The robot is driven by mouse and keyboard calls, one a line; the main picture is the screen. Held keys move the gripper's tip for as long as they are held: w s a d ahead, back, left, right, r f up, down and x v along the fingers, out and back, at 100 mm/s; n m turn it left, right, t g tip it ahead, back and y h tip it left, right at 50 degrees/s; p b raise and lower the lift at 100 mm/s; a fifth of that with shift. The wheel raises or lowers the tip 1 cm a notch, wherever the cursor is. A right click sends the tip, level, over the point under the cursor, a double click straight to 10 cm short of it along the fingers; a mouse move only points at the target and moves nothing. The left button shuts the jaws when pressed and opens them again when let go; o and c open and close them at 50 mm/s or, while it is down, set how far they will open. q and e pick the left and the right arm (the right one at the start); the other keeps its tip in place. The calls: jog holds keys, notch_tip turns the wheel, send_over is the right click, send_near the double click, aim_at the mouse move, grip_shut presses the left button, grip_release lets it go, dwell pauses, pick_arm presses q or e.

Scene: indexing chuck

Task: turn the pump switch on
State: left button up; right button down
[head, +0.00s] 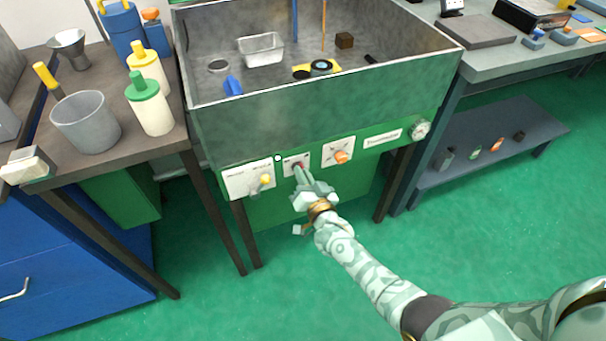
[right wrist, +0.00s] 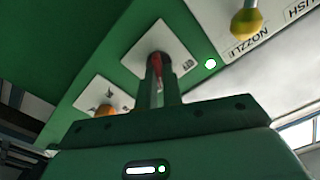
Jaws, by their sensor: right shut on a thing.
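The pump switch shows in the right wrist view as a small red lever (right wrist: 160,66) on a white plate (right wrist: 138,62) on the green front panel. In the head view it is the middle plate (head: 289,161) of the sink-like basin's front. My right gripper (head: 299,172) reaches up to this plate from below, and its two fingers (right wrist: 158,76) are shut on the red lever. The fingers cover part of the lever, so its exact position is hard to tell. A small round lamp (right wrist: 210,63) beside the plate looks white and lit. My left gripper is not in view.
A yellow-knobbed lever (head: 265,180) sits on the plate to the left, and an orange knob (head: 341,156) on the plate to the right. A round gauge (head: 420,129) is farther right. The basin (head: 330,98) holds a metal tray (head: 261,49). The green floor is clear.

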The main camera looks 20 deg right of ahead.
jog(key=shift+s+f, duration=0.1)
jog(key=shift+f, duration=0.05)
jog(key=c, duration=1.5)
grip_release()
jog(key=shift+c, duration=0.2)
pick_arm(q)
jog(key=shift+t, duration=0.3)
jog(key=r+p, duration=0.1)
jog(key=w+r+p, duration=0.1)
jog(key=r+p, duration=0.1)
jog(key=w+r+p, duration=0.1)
jog(key=p, duration=0.1)
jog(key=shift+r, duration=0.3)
pick_arm(e)
jog(key=s, duration=1.6)
jog(key=shift+s+d, duration=0.15)
jog(key=shift+d, duration=0.15)
